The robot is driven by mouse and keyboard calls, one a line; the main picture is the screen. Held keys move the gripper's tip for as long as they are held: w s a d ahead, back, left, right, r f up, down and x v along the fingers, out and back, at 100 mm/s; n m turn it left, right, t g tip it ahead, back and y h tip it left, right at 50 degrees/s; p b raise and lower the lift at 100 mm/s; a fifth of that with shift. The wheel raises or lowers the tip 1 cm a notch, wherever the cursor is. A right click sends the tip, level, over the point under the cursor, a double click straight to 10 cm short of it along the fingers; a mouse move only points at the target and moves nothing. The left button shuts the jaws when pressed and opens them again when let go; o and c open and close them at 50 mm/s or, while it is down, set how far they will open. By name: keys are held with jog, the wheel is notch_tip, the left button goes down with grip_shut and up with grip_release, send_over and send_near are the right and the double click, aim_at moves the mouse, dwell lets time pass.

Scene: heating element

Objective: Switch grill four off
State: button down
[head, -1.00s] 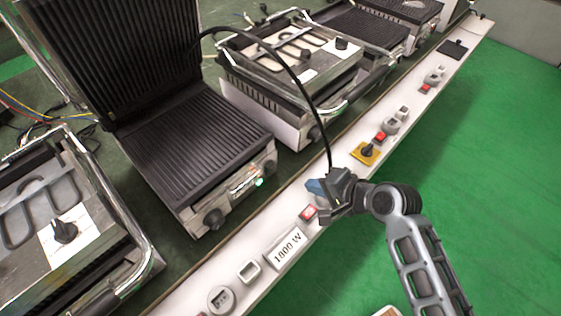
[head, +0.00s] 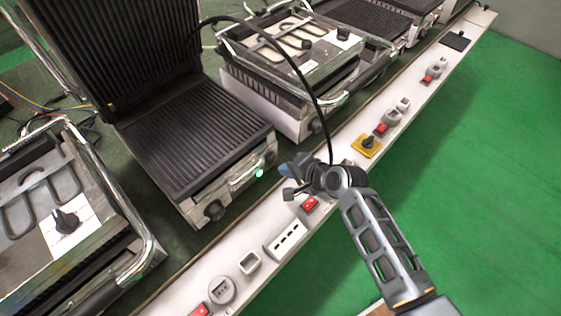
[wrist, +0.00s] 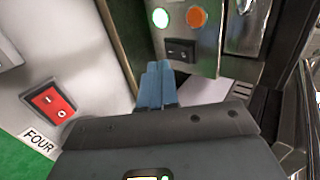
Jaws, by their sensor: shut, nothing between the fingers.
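The open black grill (head: 190,145) stands left of my gripper (head: 286,179) in the head view. Its front has a lit green light (head: 259,173), which also shows in the wrist view (wrist: 160,17) beside an orange light (wrist: 197,17). A black rocker switch (wrist: 181,51) sits below these lights. A red rocker switch (wrist: 48,104) with a FOUR label (wrist: 38,142) is on the white panel; a red switch (head: 310,203) lies just below my gripper in the head view.
The white strip (head: 345,150) carries more switches and a yellow-plated knob (head: 367,143). Other grills stand at left (head: 50,215) and behind (head: 295,60). Green floor to the right is clear.

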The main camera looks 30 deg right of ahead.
aim_at(272, 157)
jog(key=shift+w+a+r, duration=0.15)
jog(key=shift+w+a, duration=0.05)
jog(key=shift+w, duration=0.45)
jog(key=shift+w+a+r, duration=0.1)
jog(key=shift+w+a, duration=0.1)
jog(key=shift+w, duration=0.45)
jog(key=shift+w+a+r+p, duration=0.1)
jog(key=shift+w+r+p, duration=0.2)
jog(key=shift+p, duration=0.1)
jog(key=shift+f, duration=0.15)
jog(key=shift+r+p, duration=0.75)
jog(key=shift+r, duration=0.1)
